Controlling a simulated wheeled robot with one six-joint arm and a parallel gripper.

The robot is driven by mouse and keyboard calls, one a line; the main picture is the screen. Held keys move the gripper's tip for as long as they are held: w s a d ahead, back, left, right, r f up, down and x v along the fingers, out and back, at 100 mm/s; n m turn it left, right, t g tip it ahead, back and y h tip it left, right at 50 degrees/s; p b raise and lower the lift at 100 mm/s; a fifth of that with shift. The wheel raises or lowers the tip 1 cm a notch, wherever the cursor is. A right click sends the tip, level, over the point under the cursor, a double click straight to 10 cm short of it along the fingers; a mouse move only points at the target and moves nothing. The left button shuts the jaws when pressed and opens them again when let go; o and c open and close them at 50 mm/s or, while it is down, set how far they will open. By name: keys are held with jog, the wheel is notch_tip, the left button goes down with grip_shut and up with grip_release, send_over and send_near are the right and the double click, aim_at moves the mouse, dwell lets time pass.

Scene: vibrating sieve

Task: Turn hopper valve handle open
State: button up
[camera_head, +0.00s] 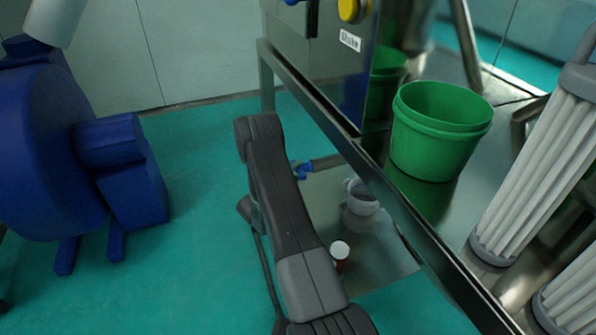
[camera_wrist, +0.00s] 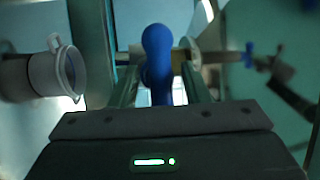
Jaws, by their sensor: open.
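A blue valve handle (camera_wrist: 157,62) stands upright in the middle of the wrist view, in front of a horizontal pipe. My gripper (camera_wrist: 161,75) is open, with one finger on each side of this handle. I cannot tell whether either finger touches it. In the head view, a small blue handle (camera_head: 301,170) shows on a pipe under the steel frame, just right of my arm. I cannot tell whether it is the same handle. My gripper is hidden there behind my arm.
Another blue fitting (camera_wrist: 249,55) is at the right of the wrist view, and a white cylindrical piece (camera_wrist: 55,72) at the left. In the head view, a green bucket (camera_head: 439,130) stands on the steel table. A white pot (camera_head: 361,198) and a small bottle (camera_head: 340,253) are below.

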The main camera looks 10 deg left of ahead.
jog(key=shift+w+d+r, duration=0.1)
jog(key=shift+w+d, duration=0.1)
jog(key=shift+w, duration=0.15)
jog(key=shift+c, duration=0.4)
grip_shut()
